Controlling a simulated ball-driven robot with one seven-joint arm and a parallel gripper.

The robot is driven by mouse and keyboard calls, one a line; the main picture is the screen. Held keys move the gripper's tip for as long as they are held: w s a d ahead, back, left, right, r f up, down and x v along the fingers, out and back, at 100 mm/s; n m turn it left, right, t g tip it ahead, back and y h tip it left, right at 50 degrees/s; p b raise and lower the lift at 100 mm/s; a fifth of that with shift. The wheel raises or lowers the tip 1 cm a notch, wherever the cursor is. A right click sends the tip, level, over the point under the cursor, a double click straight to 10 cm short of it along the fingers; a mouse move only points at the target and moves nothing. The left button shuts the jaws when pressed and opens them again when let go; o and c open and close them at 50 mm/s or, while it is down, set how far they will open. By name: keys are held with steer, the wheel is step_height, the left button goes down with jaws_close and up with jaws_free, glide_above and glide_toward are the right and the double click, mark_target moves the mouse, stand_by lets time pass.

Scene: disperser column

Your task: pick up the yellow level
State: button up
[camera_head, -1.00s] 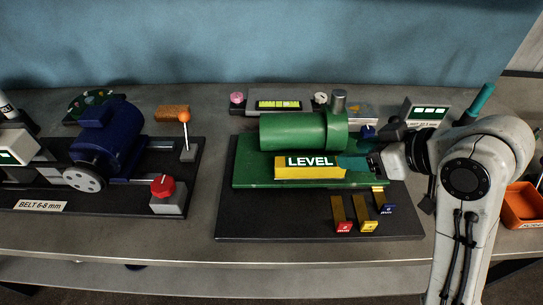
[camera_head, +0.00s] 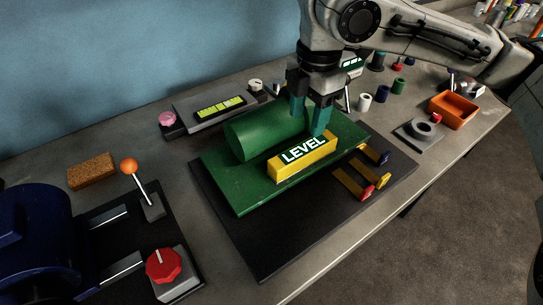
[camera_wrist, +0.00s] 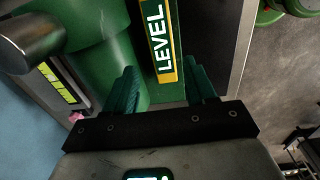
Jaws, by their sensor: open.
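The yellow level (camera_head: 302,157) has a green label reading LEVEL on top. It lies on the green base plate (camera_head: 240,196), in front of the green cylinder (camera_head: 262,130). My gripper (camera_head: 312,117) points down above the level's right end, with its teal fingers apart. In the wrist view the level (camera_wrist: 160,42) lies lengthwise ahead, its near end in line with the gap between the fingers of my gripper (camera_wrist: 165,90). The gripper is open and holds nothing. I cannot tell the exact height of the fingertips over the level.
Coloured wedge tabs (camera_head: 362,181) stick out at the plate's front right. A grey device with a lit yellow display (camera_head: 220,107) stands behind the cylinder. An orange bin (camera_head: 453,111) and small cylinders are to the right. A red knob (camera_head: 163,265) and orange-tipped lever (camera_head: 129,166) are at left.

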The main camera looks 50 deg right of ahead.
steer(key=shift+s+d+f, duration=0.15)
steer(key=shift+s+f, duration=0.1)
steer(key=shift+f, duration=0.05)
glide_above(304, 148)
steer(key=f, duration=0.4)
steer(key=shift+s+f, duration=0.2)
steer(key=shift+w+f, duration=0.15)
steer(key=shift+f, duration=2.9)
jaws_close()
steer(key=shift+r, duration=0.15)
